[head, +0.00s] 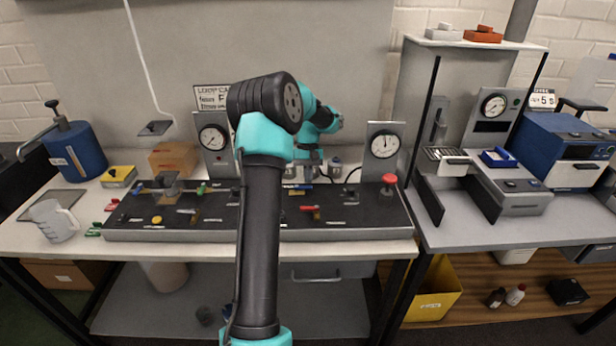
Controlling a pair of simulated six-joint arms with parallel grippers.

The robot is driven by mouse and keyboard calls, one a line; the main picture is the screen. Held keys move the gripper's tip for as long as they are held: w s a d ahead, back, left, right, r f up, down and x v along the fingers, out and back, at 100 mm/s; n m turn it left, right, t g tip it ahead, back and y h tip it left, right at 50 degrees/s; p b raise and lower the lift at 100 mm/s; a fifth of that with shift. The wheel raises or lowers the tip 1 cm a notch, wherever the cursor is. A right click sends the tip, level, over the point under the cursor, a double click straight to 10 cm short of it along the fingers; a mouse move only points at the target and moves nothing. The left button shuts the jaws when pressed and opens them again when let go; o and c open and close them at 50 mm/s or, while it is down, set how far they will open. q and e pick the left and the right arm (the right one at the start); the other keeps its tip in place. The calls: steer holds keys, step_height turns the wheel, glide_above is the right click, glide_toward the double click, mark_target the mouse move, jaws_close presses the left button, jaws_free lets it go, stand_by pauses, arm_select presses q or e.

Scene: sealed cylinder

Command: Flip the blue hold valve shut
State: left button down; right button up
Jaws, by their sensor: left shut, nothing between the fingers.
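A small blue lever (297,187) lies flat on the dark valve panel (352,220), right of my arm. A red lever (309,208) sits just in front of it. My left gripper (305,176) points down directly over or just behind the blue lever. It is shut and empty. I cannot tell whether its tips touch the lever. My own forearm hides the middle of the panel. My right gripper is not in view.
A red knob (389,181) stands at the panel's right end. Two gauges, one left (213,138) and one right (384,146), rise behind it. A green lever (201,188) and yellow button (156,220) are on the left. A clear jug (52,221) stands far left.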

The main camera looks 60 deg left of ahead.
arm_select(q)
steer(key=shift+d+m+g+y, duration=0.2)
steer(key=shift+d+m, duration=0.1)
steer(key=shift+m, duration=0.4)
steer(key=shift+d+m+g+y, duration=0.1)
steer(key=shift+d+m+g, duration=0.15)
steer(key=shift+m, duration=0.45)
steer(key=shift+s+d+m+g+y, duration=0.15)
steer(key=shift+d+m+g+y, duration=0.25)
steer(key=shift+m, duration=0.6)
steer(key=shift+s+d+m+y, duration=0.25)
steer(key=shift+d+m, duration=0.1)
steer(key=shift+m, duration=0.5)
steer(key=shift+s+d+m+y, duration=0.1)
steer(key=shift+d+m+y, duration=0.2)
steer(key=shift+m, duration=0.55)
steer(key=shift+s+d+m+y, duration=0.3)
steer(key=shift+m+y, duration=0.1)
steer(key=shift+m, duration=0.55)
steer(key=shift+s+d+m+y, duration=0.25)
steer(key=shift+m+y, duration=0.1)
steer(key=shift+m, duration=0.6)
steer(key=shift+s+d+m+y, duration=0.15)
steer(key=shift+s+m+y, duration=0.3)
steer(key=shift+m, duration=0.75)
steer(key=shift+s+d+m+y, duration=0.15)
steer(key=shift+s+m+y, duration=0.25)
steer(key=shift+m, duration=0.8)
steer(key=shift+a, duration=0.15)
